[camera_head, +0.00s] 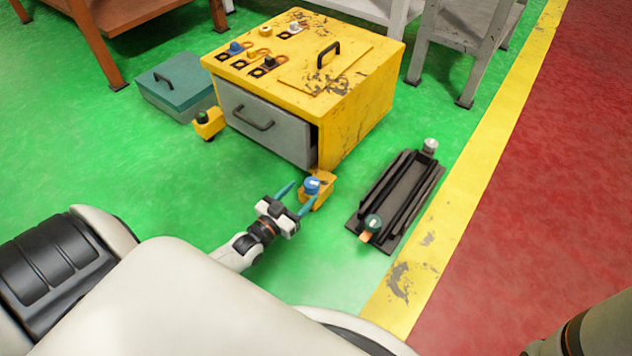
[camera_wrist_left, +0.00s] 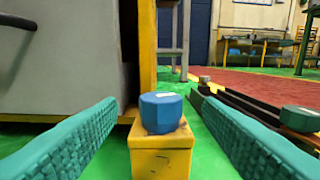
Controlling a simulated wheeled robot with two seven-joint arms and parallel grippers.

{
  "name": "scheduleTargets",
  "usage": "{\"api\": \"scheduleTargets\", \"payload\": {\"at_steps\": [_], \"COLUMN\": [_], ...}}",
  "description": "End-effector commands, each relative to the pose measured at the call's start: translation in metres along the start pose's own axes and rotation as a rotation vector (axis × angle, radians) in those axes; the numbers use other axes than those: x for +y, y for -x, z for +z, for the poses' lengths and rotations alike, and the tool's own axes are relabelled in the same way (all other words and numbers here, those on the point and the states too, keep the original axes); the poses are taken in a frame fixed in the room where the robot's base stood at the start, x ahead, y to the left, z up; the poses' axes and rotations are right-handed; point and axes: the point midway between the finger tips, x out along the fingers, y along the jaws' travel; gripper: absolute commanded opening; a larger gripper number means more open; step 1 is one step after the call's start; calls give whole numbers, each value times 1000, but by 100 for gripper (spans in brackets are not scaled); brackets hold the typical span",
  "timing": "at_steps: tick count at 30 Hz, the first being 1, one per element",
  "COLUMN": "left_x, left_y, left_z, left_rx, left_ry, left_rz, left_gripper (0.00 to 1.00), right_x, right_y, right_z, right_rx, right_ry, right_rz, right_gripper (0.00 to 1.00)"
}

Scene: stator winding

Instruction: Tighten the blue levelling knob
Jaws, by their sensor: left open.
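The blue levelling knob (camera_head: 312,185) sits on top of a small yellow block (camera_head: 322,196) at the front right foot of the yellow cabinet. In the left wrist view the blue knob (camera_wrist_left: 160,112) is faceted with a pale mark on top, upright on the yellow block (camera_wrist_left: 160,155). My left gripper (camera_head: 296,199) is open, its two teal fingers pointing at the knob. In the wrist view the fingers (camera_wrist_left: 160,140) stand to either side of the knob, with gaps; neither appears to touch it. My right gripper is not in view; only part of that arm shows at lower right.
The yellow cabinet (camera_head: 365,105) with a grey drawer (camera_head: 265,125) stands just behind the knob. A dark rail fixture (camera_head: 397,195) with a green knob (camera_head: 373,223) lies to the right. A teal box (camera_head: 175,85) and another yellow foot with a dark green knob (camera_head: 207,122) are at left.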

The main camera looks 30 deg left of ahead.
Motion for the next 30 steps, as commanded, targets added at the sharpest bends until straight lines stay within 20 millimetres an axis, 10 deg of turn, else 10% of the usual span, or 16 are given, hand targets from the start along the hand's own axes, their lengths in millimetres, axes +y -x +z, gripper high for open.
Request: {"api": "scheduleTargets", "payload": {"at_steps": [10,23,30], "left_x": [0,0,0], "left_y": [-62,-74,-74], "left_z": [-4,0,-1], "left_rx": [-1,2,2], "left_ry": [-1,-1,-1], "left_rz": [-1,-1,-1], "left_gripper": [60,60,26], "right_x": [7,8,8], "right_y": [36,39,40], "right_z": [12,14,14], "right_rx": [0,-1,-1], "right_ry": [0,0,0], "right_rz": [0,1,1], "right_gripper": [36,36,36]}}
